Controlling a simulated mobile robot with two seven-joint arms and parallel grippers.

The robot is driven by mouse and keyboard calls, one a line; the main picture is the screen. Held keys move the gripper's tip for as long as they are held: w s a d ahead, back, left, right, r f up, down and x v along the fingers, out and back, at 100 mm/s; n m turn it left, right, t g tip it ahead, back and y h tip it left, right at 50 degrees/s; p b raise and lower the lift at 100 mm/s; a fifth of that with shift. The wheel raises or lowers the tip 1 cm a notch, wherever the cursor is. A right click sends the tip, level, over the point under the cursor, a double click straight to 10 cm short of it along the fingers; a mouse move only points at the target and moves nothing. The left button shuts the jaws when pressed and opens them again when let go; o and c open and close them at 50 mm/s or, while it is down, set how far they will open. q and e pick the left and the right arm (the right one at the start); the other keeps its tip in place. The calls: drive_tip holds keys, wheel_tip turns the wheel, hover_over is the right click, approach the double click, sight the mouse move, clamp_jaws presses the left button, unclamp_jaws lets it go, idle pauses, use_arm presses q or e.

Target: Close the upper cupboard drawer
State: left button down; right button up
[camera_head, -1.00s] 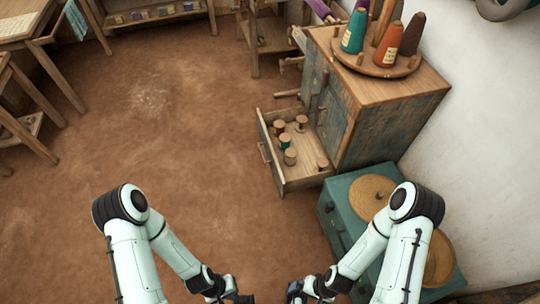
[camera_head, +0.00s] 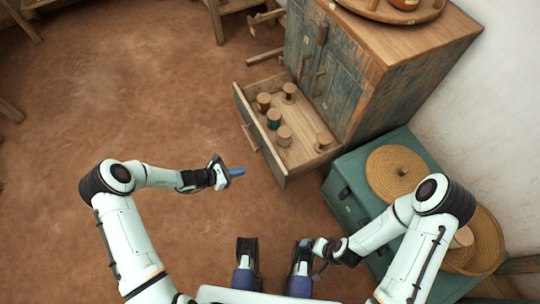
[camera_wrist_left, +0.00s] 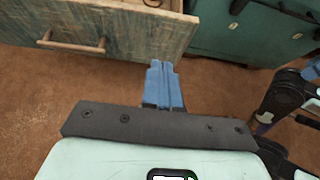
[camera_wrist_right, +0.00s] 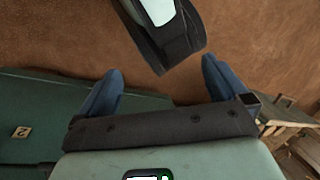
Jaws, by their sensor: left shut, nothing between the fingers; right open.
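The wooden cupboard (camera_head: 350,62) has one drawer (camera_head: 303,150) standing pulled out, with several thread spools inside. The drawer's weathered front and its wooden bar handle (camera_head: 250,138) face left. In the left wrist view the drawer front (camera_wrist_left: 125,33) and handle (camera_wrist_left: 72,46) show at upper left. My left gripper (camera_head: 241,171) is shut and empty, in front of the drawer front near its lower end in the head view, apparently apart from it. Its blue fingers (camera_wrist_left: 160,66) lie together. My right gripper (camera_wrist_right: 162,66) is open and empty, low near the green chest.
A green chest (camera_head: 345,203) with round woven mats (camera_head: 398,172) stands beside the drawer, close to my right arm. A round wooden tray (camera_head: 395,10) sits on the cupboard top. The brown floor (camera_head: 150,100) left of the drawer is clear.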

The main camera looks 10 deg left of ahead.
use_arm(q)
drive_tip(key=b, duration=0.3)
approach(276, 161)
wheel_tip(276, 161, down, 4)
drive_tip(key=w+d, duration=0.1)
drive_tip(key=d, duration=0.1)
drive_tip(key=w+d, duration=0.1)
drive_tip(key=shift+w+d+r, duration=0.25)
drive_tip(key=shift+d, duration=0.1)
drive_tip(key=shift+w+d, duration=0.25)
drive_tip(key=shift+d, duration=0.1)
use_arm(e)
drive_tip(key=w+d+f+t, duration=0.2)
drive_tip(key=w+f, duration=0.2)
drive_tip(key=w, duration=0.1)
drive_tip(key=shift+w+d+m+h, duration=0.25)
drive_tip(key=shift+d+m+h, duration=0.05)
drive_tip(key=shift+d+h, duration=0.1)
